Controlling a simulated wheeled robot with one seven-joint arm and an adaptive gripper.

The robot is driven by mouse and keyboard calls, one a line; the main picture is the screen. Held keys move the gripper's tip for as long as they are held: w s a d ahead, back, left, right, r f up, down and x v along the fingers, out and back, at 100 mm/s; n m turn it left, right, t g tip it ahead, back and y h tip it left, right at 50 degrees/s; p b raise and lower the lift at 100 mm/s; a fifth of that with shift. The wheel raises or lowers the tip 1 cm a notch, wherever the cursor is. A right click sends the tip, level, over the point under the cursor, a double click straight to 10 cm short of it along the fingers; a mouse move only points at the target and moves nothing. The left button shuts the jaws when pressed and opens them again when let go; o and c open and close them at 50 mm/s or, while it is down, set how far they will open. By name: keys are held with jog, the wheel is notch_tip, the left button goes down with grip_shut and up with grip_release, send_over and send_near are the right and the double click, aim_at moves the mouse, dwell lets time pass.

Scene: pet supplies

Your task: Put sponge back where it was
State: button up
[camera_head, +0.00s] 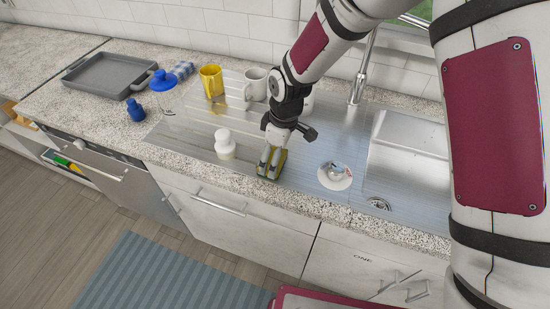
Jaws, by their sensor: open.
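My gripper (270,170) reaches down at the front edge of the steel drainboard, near the granite counter edge. A small yellow-green thing, which looks like the sponge (281,163), shows right at the fingers on their right side. The fingers hide part of it. My gripper is open, and I cannot tell whether the fingers touch the sponge.
A white bottle (225,147) stands left of my gripper; a white dish (335,175) with something in it lies right. A yellow mug (212,81), white mug (256,88) and blue-lidded jar (163,88) stand behind. The sink basin (405,160) is at right.

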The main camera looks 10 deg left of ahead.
notch_tip(320, 180, up, 10)
jog(key=d+b, duration=0.1)
jog(key=shift+d, duration=0.15)
jog(key=s+d+r+m+t+h, duration=0.15)
jog(key=d+r+m, duration=0.25)
jog(key=d+r, duration=0.45)
jog(key=s+d+r+m+t, duration=0.2)
jog(key=s+d+r+m, duration=0.15)
jog(key=d+r, duration=0.45)
jog(key=s+d+r+m+t, duration=0.2)
jog(key=s+d+r+m, duration=0.1)
jog(key=s+d+m, duration=0.6)
jog(key=s+d, duration=0.2)
jog(key=s, duration=0.2)
jog(key=shift+s+d+r, duration=0.2)
jog(key=shift+d+r, duration=0.1)
jog(key=shift+d, duration=0.05)
